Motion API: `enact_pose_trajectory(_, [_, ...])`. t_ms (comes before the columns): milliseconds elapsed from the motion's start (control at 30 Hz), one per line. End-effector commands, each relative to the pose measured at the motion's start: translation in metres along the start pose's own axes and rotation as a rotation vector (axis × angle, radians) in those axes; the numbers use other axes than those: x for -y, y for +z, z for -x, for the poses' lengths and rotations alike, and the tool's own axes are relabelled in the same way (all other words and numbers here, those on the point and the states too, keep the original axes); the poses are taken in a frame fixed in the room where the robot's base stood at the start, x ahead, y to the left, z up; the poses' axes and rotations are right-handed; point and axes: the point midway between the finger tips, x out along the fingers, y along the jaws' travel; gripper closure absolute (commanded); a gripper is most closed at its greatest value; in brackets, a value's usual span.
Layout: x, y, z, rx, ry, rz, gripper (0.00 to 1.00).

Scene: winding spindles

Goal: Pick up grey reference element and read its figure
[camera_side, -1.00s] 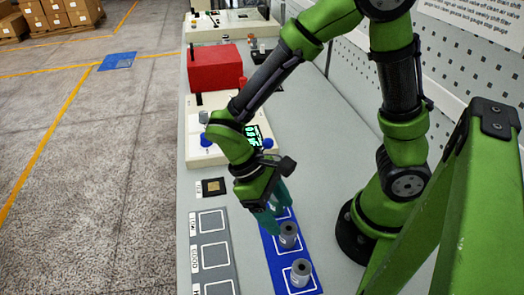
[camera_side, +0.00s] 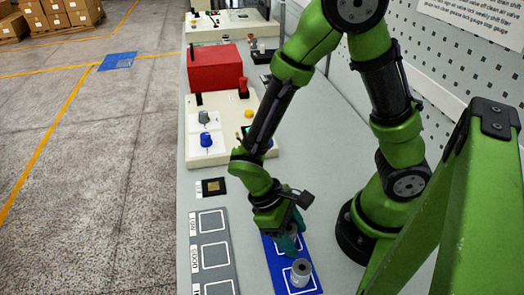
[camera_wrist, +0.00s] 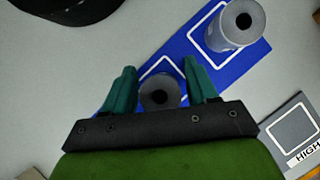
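Two grey cylindrical elements with dark centre holes stand on a blue mat (camera_side: 272,256) with white square outlines. My gripper (camera_side: 287,240) points down at the farther one. In the wrist view this grey element (camera_wrist: 158,92) sits between the two teal fingers, with a gap showing on either side, so the gripper is open around it. The fingers mostly hide it in the side view. The other grey element (camera_side: 301,273) stands upright on the nearer square and also shows in the wrist view (camera_wrist: 232,27). I cannot read a figure on either element.
A grey strip (camera_side: 227,233) with outlined, labelled squares lies left of the mat; one label reads HIGH in the wrist view. A small dark plate (camera_side: 213,187), a cream box (camera_side: 200,160) with knobs and a red box (camera_side: 215,69) stand farther back.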

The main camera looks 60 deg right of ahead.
Motion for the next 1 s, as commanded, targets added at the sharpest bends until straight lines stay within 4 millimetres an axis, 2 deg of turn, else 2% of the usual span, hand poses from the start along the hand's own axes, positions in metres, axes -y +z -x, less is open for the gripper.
enact_pose_trajectory(33, [0.000,0.000,0.000,0.000,0.000,0.000,0.51])
enact_pose_trajectory(267, [0.000,0.000,0.000,-0.001,0.000,0.000,0.86])
enact_pose_trajectory(300, [0.000,0.000,0.000,-0.001,0.000,0.000,0.87])
enact_pose_trajectory(500, [0.000,0.000,0.002,-0.001,0.000,0.001,0.87])
enact_pose_trajectory(633, [0.001,0.005,0.011,-0.005,-0.002,0.001,0.87])
enact_pose_trajectory(1000, [0.000,0.039,0.070,-0.007,-0.002,0.000,0.87])
